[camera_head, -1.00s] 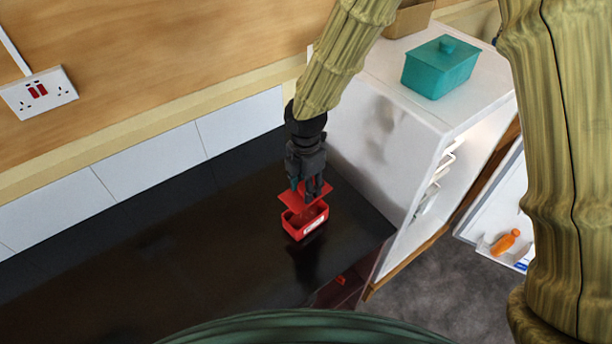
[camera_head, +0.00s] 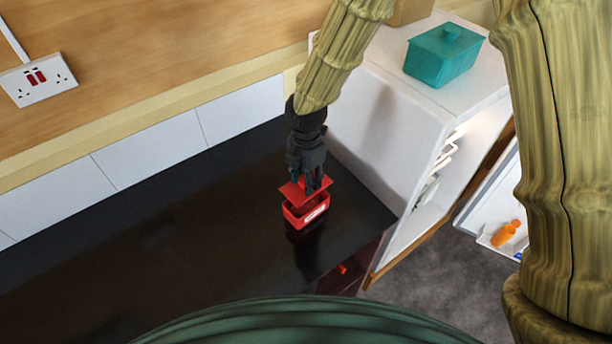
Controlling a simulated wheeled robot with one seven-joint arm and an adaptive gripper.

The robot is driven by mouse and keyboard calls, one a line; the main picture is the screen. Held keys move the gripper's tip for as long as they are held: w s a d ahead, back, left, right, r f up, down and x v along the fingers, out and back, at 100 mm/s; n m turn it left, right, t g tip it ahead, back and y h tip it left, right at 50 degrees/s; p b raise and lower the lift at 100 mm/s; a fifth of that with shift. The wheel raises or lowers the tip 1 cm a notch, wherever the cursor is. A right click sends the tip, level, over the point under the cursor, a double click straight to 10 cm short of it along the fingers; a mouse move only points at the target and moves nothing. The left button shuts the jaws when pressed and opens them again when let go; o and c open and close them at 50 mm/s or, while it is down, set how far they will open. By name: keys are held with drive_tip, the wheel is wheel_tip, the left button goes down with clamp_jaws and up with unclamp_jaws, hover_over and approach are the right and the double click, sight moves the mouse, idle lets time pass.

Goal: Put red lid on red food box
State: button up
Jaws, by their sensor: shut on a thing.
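The red food box (camera_head: 310,217) stands on the dark countertop near its right end, with a white label on its front side. My gripper (camera_head: 310,188) is shut on the red lid (camera_head: 294,196) and holds it over the box. The lid looks tilted or offset towards the back left, and part of the box's dark inside shows below it. Whether the lid touches the box rim cannot be told. My fingers hide part of the lid.
The dark countertop (camera_head: 150,250) is clear to the left. A white fridge (camera_head: 375,125) stands close at the right, its door open, with a teal lidded box (camera_head: 442,60) on top. A wall socket (camera_head: 38,80) is at upper left.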

drive_tip(key=shift+f+b, duration=1.1)
drive_tip(key=shift+f, duration=1.8)
drive_tip(key=shift+f, duration=0.25)
drive_tip(key=o, duration=1.1)
wheel_tip(320, 180, up, 12)
